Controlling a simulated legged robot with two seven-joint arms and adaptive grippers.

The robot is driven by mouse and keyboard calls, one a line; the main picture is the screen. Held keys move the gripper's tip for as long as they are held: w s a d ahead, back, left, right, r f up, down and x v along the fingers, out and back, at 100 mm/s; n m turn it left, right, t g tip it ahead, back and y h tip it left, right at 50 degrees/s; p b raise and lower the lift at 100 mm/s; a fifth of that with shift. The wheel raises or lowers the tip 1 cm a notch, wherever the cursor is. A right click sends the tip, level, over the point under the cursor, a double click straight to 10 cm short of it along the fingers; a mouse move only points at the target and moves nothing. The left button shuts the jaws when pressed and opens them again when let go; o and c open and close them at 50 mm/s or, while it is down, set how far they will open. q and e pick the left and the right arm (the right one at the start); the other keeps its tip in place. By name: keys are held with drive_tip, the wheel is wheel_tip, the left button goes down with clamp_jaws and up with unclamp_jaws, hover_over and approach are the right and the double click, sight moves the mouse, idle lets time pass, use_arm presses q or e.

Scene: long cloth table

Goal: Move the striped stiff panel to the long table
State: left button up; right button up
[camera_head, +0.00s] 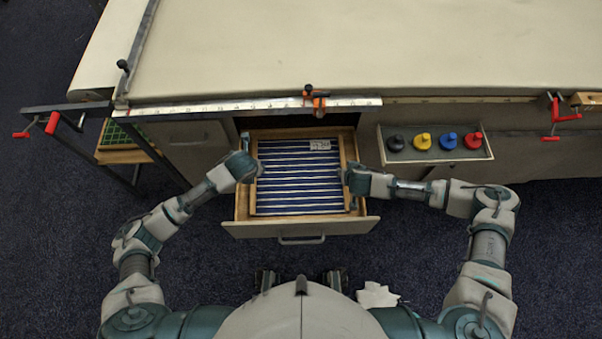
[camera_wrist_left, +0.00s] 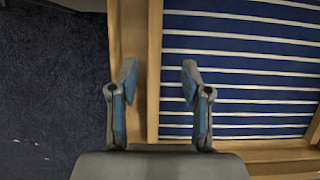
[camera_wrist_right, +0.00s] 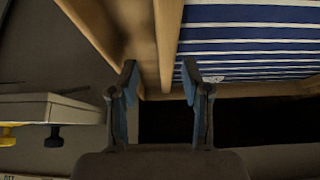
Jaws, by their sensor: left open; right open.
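The striped stiff panel (camera_head: 300,178) is blue with white stripes and a wooden edge, and lies flat in an open drawer (camera_head: 300,229). A small pale label sits at its far right corner. My left gripper (camera_head: 254,167) is open at the panel's left edge; in the left wrist view its fingers (camera_wrist_left: 157,75) stand either side of the panel's wooden edge (camera_wrist_left: 154,70). My right gripper (camera_head: 349,172) is open at the right edge; in the right wrist view its fingers (camera_wrist_right: 159,75) are around the panel's edge strip (camera_wrist_right: 167,40). Contact cannot be told. The long table (camera_head: 350,45) lies beyond the drawer.
A metal ruler rail (camera_head: 230,107) with an orange clamp (camera_head: 316,101) runs along the table's front edge. A tray (camera_head: 436,157) with several coloured knobs is right of the drawer. Red-handled clamps (camera_head: 556,118) hang at the right. The tabletop is clear.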

use_arm(q)
drive_tip(key=x, duration=0.3)
drive_tip(key=a+x, duration=0.1)
drive_tip(key=x, duration=0.1)
drive_tip(key=shift+w+a+f, duration=0.1)
drive_tip(key=shift+f, duration=0.25)
use_arm(e)
drive_tip(key=shift+w+a+f, duration=0.6)
drive_tip(key=shift+a+f, duration=0.05)
drive_tip(key=shift+f, duration=0.25)
use_arm(q)
drive_tip(key=shift+d, duration=0.45)
use_arm(e)
drive_tip(key=shift+d+f, duration=0.1)
drive_tip(key=shift+d, duration=0.3)
use_arm(q)
drive_tip(key=shift+r, duration=0.1)
drive_tip(key=c, duration=0.8)
use_arm(e)
drive_tip(key=c, duration=0.7)
use_arm(q)
drive_tip(key=shift+a, duration=0.15)
clamp_jaws()
use_arm(e)
clamp_jaws()
use_arm(q)
drive_tip(key=shift+a, duration=0.15)
use_arm(e)
drive_tip(key=shift+a, duration=0.2)
